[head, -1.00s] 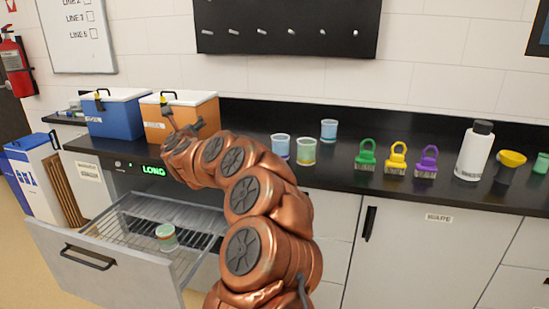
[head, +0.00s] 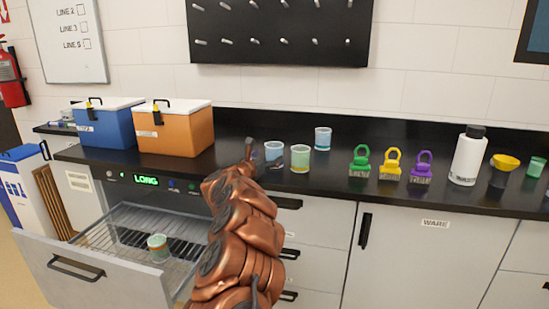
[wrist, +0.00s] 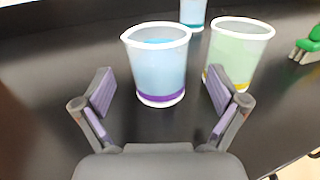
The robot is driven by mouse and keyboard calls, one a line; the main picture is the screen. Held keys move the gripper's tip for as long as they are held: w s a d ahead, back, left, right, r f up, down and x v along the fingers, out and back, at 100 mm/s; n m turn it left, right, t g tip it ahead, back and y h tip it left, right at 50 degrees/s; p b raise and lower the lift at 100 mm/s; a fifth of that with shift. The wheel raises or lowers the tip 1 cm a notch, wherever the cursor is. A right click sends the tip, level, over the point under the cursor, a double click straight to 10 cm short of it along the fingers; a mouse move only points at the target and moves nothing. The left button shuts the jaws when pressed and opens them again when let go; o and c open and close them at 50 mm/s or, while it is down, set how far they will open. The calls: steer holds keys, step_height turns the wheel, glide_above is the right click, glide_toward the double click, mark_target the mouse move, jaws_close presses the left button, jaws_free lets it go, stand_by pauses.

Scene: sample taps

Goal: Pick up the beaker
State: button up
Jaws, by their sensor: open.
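A pale blue beaker with a purple base band (wrist: 160,70) stands upright on the black counter, straight ahead of my gripper in the wrist view. In the head view this beaker (head: 274,151) is partly behind my gripper. My gripper (wrist: 159,92) is open, its fingers pointing towards the beaker, one at each side of its line; nothing is held. A pale green beaker with a yellow band (head: 300,159) stands close to its right. Another blue beaker (head: 323,138) stands farther back. A further beaker (head: 158,248) sits in the open wire drawer.
Orange (head: 176,130) and blue (head: 106,126) coolers stand to the left. The open drawer (head: 110,284) juts out below.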

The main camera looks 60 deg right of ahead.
steer(key=shift+w+d+p, duration=0.2)
steer(key=shift+d+p, duration=0.35)
steer(key=shift+d, duration=1.95)
steer(key=c, duration=1.1)
